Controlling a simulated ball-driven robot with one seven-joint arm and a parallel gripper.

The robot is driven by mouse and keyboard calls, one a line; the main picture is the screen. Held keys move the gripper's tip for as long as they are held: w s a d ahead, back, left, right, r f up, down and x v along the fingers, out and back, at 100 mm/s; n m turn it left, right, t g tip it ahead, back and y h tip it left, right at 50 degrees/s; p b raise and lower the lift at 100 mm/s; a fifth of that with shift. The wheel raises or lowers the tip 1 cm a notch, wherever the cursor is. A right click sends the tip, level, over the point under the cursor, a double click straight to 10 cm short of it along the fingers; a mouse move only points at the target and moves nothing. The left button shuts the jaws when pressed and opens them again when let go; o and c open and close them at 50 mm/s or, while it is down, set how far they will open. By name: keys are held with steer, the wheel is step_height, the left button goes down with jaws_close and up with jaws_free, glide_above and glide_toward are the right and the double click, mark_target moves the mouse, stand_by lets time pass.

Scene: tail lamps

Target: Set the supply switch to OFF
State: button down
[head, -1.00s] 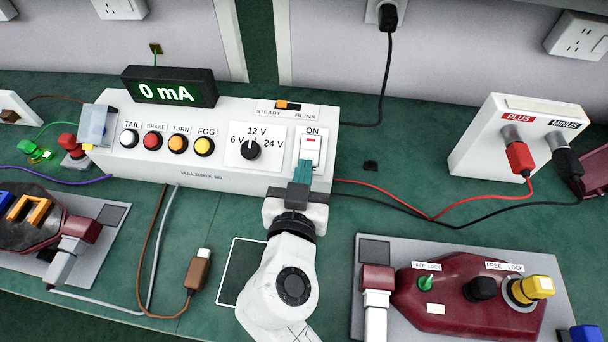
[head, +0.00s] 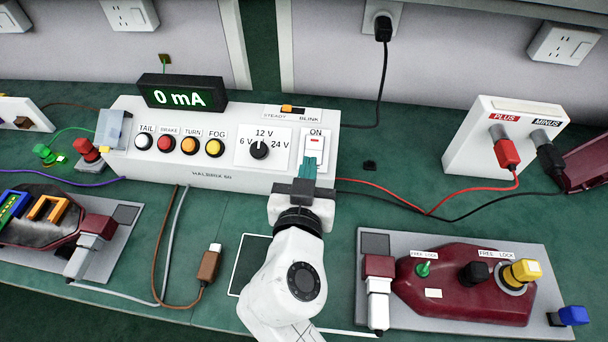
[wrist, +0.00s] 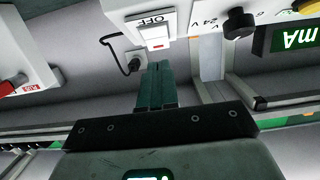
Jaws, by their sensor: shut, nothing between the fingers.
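The supply switch (head: 316,145) is a white rocker with a red mark on the right of the white supply box (head: 225,180). The label ON is above it. In the wrist view the switch (wrist: 156,36) appears upside down, with the OFF label (wrist: 149,20) beside it. My gripper (head: 309,160) is shut and empty, its teal fingers in front of the switch's lower part and hiding it. In the wrist view the fingertips (wrist: 158,66) are close to the switch; I cannot tell whether they touch.
The display (head: 181,96) reads 0 mA. The voltage knob (head: 259,150) and several round buttons are left of the switch. A steady/blink slider (head: 292,109) is above it. Red and black leads cross the bench to the right. A maroon lamp unit (head: 460,285) lies front right.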

steer(key=s+r, duration=0.1)
steer(key=s, duration=0.8)
steer(key=shift+s+a+r+b, duration=0.25)
steer(key=shift+r+b, duration=0.05)
stand_by(0.6)
